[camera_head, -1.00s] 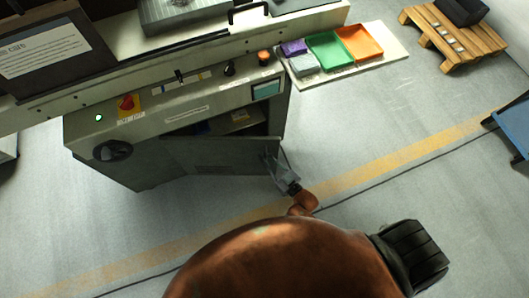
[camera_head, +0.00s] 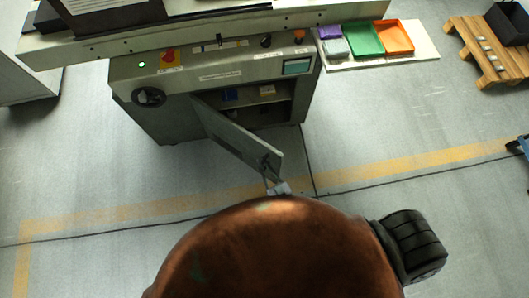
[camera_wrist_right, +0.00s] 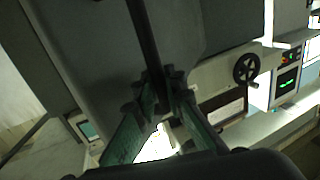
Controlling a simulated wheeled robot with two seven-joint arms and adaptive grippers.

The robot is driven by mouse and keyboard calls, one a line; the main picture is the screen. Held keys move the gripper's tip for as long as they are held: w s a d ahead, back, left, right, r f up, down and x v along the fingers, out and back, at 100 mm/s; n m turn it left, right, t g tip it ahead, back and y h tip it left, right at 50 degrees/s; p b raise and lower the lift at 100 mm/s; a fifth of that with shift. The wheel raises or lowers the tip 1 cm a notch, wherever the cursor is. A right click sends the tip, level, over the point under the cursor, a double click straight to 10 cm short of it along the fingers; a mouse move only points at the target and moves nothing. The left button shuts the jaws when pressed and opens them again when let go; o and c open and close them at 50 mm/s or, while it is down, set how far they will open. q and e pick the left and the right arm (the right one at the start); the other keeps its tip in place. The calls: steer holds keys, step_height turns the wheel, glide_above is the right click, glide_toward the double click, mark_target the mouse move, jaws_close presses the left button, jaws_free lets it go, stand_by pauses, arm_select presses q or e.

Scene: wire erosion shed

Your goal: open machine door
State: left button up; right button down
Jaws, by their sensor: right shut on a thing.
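The grey machine door (camera_head: 238,135) stands well open, swung out from its hinge side at the left of the cabinet front (camera_head: 175,118). Shelves with small items (camera_head: 250,94) show inside. My right gripper (camera_head: 273,184) is at the door's free edge, partly hidden by my own arm. In the right wrist view, its fingers (camera_wrist_right: 160,85) are closed around the dark bar of the door handle (camera_wrist_right: 145,38), with the grey door panel (camera_wrist_right: 80,45) behind. My left gripper is not in view.
The floor right of the door is clear.

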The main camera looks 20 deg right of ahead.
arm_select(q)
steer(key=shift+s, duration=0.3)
arm_select(e)
steer(key=shift+s+a+f, duration=0.15)
steer(key=shift+s, duration=0.05)
steer(key=c, duration=2.3)
jaws_free()
steer(key=shift+a, duration=0.1)
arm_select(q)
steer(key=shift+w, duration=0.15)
arm_select(e)
steer(key=shift+w, duration=0.1)
